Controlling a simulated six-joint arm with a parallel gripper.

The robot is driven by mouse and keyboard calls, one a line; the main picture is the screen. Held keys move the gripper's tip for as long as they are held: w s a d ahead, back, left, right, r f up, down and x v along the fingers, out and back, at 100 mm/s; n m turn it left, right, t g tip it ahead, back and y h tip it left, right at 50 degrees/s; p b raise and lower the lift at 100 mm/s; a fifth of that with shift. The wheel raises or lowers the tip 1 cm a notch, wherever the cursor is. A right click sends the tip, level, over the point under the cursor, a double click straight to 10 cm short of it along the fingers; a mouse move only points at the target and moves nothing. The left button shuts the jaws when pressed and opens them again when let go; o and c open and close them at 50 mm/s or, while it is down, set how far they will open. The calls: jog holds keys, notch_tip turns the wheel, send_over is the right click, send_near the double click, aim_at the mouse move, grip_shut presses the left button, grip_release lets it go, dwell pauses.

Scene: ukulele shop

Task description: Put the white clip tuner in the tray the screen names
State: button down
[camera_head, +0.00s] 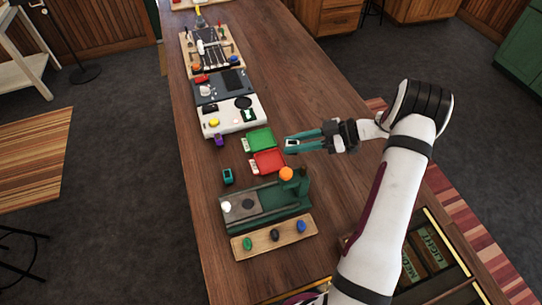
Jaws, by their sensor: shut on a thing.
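My gripper (296,143) is above the counter, just right of the two small trays, with its fingers pointing left. It is shut on a small pale thing with a dark face, which looks like the white clip tuner (292,147); the fingers hide part of it. The green tray (260,139) and the red tray (267,162) lie side by side on the counter, each with a small white label at its left. A small screen (249,115) seems to sit on the white device (216,124) behind the trays; its content is too small to read.
A teal clip tuner (227,176) and a purple one (219,140) stand left of the trays. The counter's right side (300,85) is clear.

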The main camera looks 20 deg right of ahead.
send_over(272, 162)
notch_tip(272, 162, down, 4)
jog(key=shift+s+d+r, duration=0.1)
jog(key=shift+r, duration=0.1)
notch_tip(272, 162, down, 4)
jog(key=shift+f, duration=0.1)
jog(key=shift+f, duration=0.1)
jog(key=c, duration=0.7)
grip_release()
